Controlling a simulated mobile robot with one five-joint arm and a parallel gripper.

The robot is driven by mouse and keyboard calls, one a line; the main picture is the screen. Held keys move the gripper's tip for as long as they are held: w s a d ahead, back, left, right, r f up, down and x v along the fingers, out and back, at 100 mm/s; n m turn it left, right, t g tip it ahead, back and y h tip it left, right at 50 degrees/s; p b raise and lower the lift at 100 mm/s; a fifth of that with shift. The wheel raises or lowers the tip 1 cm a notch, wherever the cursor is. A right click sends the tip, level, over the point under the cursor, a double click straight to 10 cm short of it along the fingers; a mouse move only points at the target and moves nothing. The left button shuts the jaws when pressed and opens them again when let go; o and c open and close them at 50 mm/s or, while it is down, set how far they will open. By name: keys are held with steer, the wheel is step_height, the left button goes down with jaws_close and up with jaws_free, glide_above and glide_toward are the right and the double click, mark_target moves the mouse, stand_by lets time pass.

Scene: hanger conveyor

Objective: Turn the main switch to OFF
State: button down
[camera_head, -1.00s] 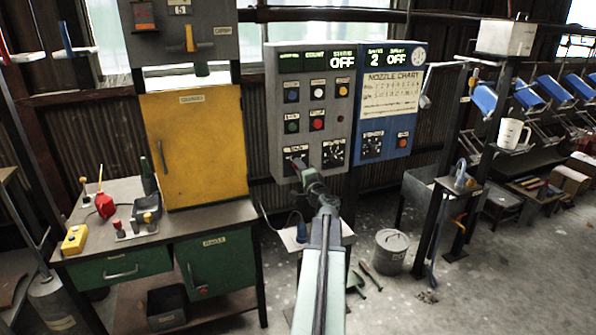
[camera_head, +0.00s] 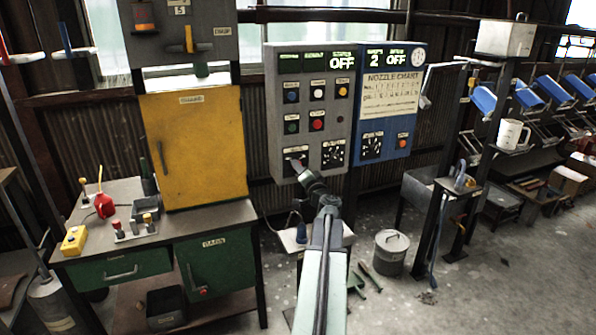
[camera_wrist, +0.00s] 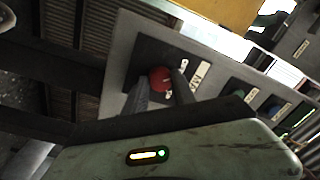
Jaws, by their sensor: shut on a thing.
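The main switch is a red knob (camera_wrist: 160,79) on a black plate in the wrist view. My gripper (camera_wrist: 162,91) has one finger on each side of the knob and is shut on it. In the head view the switch's black plate (camera_head: 293,156) is at the lower left of the grey control panel (camera_head: 262,125). My gripper (camera_head: 303,172) reaches up to it there and hides most of the knob. The lettering beside the knob is too small and tilted to read surely. A display (camera_head: 342,63) at the panel's top reads OFF.
Several buttons and another dial (camera_head: 333,153) sit close by on the grey panel. A blue panel (camera_head: 399,125) adjoins it on the right. A yellow cabinet (camera_head: 200,145) and a bench stand left. A lidded bin (camera_head: 391,253) stands on the floor at right.

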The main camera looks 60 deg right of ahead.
steer(key=c, duration=1)
jaws_free()
steer(key=shift+c, duration=0.2)
steer(key=shift+s+a, duration=0.1)
steer(key=v, duration=0.7)
steer(key=shift+s+a, duration=0.15)
steer(key=shift+a, duration=0.05)
